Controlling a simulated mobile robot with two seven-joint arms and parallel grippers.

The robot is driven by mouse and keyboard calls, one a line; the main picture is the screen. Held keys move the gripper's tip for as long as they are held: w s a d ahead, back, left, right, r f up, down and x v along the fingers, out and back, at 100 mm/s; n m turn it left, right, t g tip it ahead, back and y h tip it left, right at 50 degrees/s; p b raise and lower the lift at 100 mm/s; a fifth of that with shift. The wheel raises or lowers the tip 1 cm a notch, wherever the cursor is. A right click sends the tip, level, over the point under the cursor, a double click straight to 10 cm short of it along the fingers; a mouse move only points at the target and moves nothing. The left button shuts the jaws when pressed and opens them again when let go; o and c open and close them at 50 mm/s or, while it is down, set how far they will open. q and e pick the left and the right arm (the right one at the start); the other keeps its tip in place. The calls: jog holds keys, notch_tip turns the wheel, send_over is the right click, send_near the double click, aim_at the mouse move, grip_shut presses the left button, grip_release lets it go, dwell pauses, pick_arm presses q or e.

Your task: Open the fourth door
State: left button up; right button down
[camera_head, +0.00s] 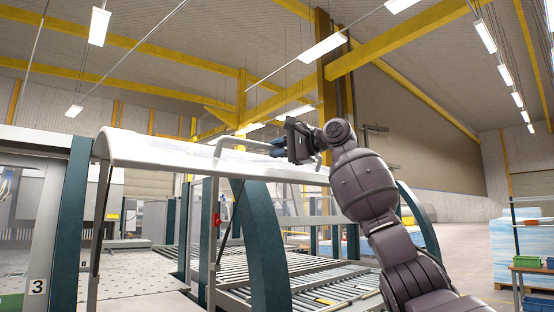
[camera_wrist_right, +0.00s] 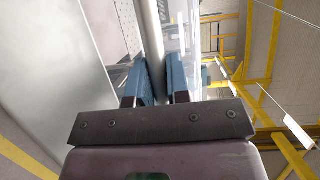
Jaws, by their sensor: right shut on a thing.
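A long white door (camera_head: 170,152) is raised high and tilted up over the roller bed in the head view. A pale bar handle (camera_head: 240,139) runs along its upper face. My right gripper (camera_head: 277,147) is at the handle near the door's right end. In the right wrist view, the handle bar (camera_wrist_right: 151,40) passes between the two blue fingers of my right gripper (camera_wrist_right: 160,88), which is shut on it. My left gripper is in neither view. No number shows on this door.
A roller conveyor (camera_head: 300,283) lies beneath the door. Dark curved posts (camera_head: 262,240) and a post with a red button (camera_head: 217,219) stand below it. A "3" label (camera_head: 38,286) is at lower left. Shelving with bins (camera_head: 530,262) stands at right, with open floor before it.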

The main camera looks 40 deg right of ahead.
jog(key=shift+r, duration=0.2)
dwell(0.3)
jog(key=c, duration=1.1)
grip_release()
jog(key=shift+s+d, duration=0.2)
jog(key=shift+s, duration=0.2)
pick_arm(q)
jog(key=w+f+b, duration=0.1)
jog(key=b, duration=0.2)
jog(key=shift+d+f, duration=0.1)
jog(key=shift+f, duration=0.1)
pick_arm(e)
jog(key=v, duration=0.9)
jog(key=shift+s, duration=0.45)
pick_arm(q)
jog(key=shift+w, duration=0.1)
pick_arm(e)
jog(key=shift+d+r, duration=0.15)
